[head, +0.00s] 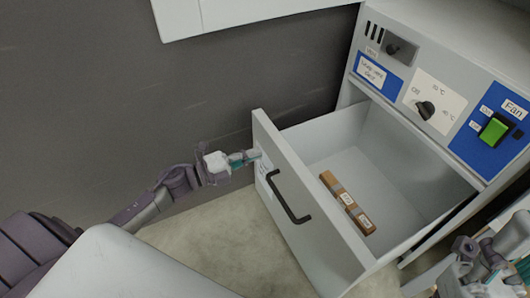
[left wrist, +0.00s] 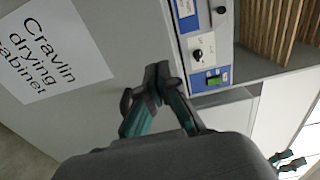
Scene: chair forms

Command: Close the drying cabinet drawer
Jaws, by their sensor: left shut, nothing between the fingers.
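The drying cabinet drawer (head: 310,215) is pulled well out, with its grey front panel and black bar handle (head: 287,200) facing lower left. My left gripper (head: 256,155) is shut and empty at the upper left end of the drawer front, close to a white label; I cannot tell whether it touches. In the left wrist view its teal fingers (left wrist: 160,75) are together in front of a grey panel with a "Cravlin drying cabinet" label (left wrist: 45,50). My right gripper (head: 500,268) is partly seen at the lower right corner; its jaw opening is unclear.
A brown labelled block (head: 348,203) lies inside the drawer. The cabinet's control panel (head: 437,100), with knobs and a green switch (head: 494,130), is above it. Wooden slats (left wrist: 270,30) show in the left wrist view. Floor (head: 215,250) is clear left of the drawer.

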